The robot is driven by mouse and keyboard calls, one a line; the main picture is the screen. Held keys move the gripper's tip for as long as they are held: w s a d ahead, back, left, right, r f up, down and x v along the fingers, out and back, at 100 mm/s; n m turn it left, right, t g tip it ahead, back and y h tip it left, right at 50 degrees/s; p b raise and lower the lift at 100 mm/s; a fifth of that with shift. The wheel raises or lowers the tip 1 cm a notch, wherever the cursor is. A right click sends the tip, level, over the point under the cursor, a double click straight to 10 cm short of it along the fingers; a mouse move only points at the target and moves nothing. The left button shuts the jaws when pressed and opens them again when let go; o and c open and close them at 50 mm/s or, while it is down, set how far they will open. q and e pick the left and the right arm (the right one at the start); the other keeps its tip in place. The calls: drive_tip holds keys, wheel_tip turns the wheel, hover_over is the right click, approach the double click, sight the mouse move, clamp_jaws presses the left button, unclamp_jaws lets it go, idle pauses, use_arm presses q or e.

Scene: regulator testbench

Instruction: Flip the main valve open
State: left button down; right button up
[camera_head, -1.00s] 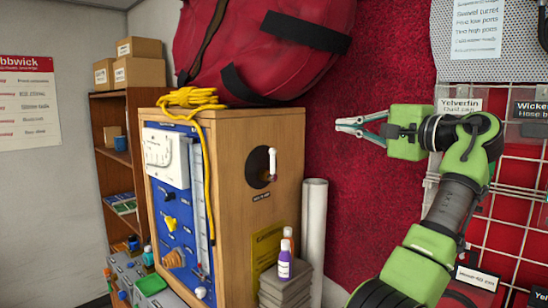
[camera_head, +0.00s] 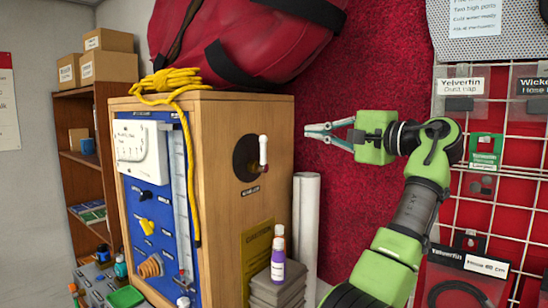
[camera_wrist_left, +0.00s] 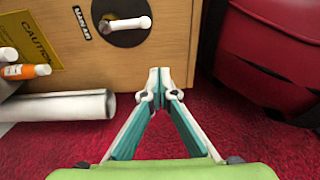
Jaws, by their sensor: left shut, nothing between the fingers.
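The main valve (camera_head: 263,150) is a lever with a white handle in a dark round recess on the wooden cabinet's right side. In the head view the handle stands upright. My right gripper is in neither view.
A red bag (camera_head: 255,40) lies on the wooden cabinet (camera_head: 225,120), with a yellow rope (camera_head: 180,80). A white tube (camera_head: 306,220) stands beside the cabinet. Purple and orange bottles (camera_head: 278,260) stand on a grey stack (camera_head: 275,292). A wire rack (camera_head: 500,200) is at right.

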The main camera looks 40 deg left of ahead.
sight(263, 153)
use_arm(q)
drive_tip(key=f+b, duration=0.2)
drive_tip(key=f, duration=0.1)
drive_tip(key=shift+a+f+b, duration=0.25)
drive_tip(key=shift+f+b, duration=0.15)
drive_tip(key=s+a+p, duration=0.3)
drive_tip(key=a+p, duration=0.2)
drive_tip(key=a, duration=0.4)
drive_tip(key=shift+s+p, duration=0.3)
